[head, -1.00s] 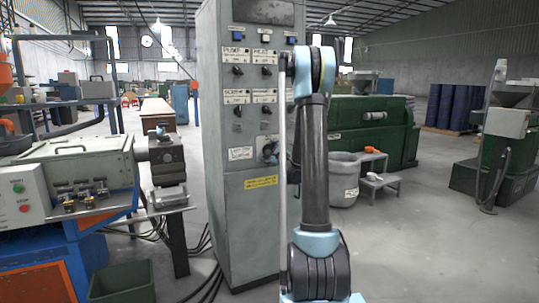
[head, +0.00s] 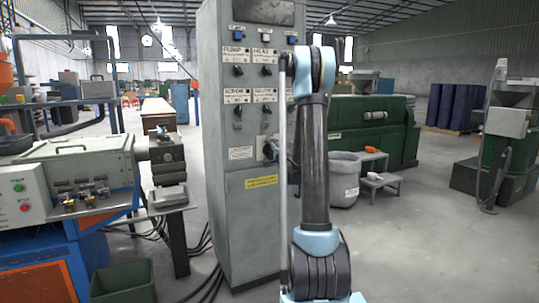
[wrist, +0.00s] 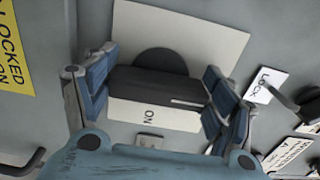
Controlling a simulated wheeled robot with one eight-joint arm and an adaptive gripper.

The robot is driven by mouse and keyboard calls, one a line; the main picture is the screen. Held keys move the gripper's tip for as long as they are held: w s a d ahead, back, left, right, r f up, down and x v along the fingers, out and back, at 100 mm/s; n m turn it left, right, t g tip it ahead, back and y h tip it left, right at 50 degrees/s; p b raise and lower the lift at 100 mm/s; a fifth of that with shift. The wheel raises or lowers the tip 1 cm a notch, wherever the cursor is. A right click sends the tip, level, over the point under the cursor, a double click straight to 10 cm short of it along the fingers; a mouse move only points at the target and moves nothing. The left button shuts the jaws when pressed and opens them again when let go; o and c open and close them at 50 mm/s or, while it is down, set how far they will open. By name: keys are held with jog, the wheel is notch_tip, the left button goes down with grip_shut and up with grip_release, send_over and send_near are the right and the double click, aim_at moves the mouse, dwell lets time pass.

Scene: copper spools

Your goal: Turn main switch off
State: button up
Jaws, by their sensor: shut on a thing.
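The main switch is a black bar handle (wrist: 155,88) on a round black base, mounted on a pale plate (wrist: 215,35) in the wrist view. A white line runs along the handle near its right end. My gripper (wrist: 158,90) is shut on the handle, with a blue-padded finger at each end. In the head view the switch (head: 270,149) shows low on the grey cabinet (head: 240,215), partly hidden by my arm. My gripper is mostly hidden there.
The cabinet carries several smaller knobs (head: 237,71) above the switch and a yellow label (head: 262,181) below it. A Lock label (wrist: 265,84) and another dark fitting (wrist: 308,112) sit right of the switch in the wrist view. A grey bin (head: 343,180) stands right of my arm.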

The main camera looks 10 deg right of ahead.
jog(key=shift+s+a+f, duration=0.1)
jog(key=shift+a, duration=0.05)
dwell(0.3)
jog(key=o, duration=0.9)
jog(key=shift+o, duration=0.7)
jog(key=v, duration=1.2)
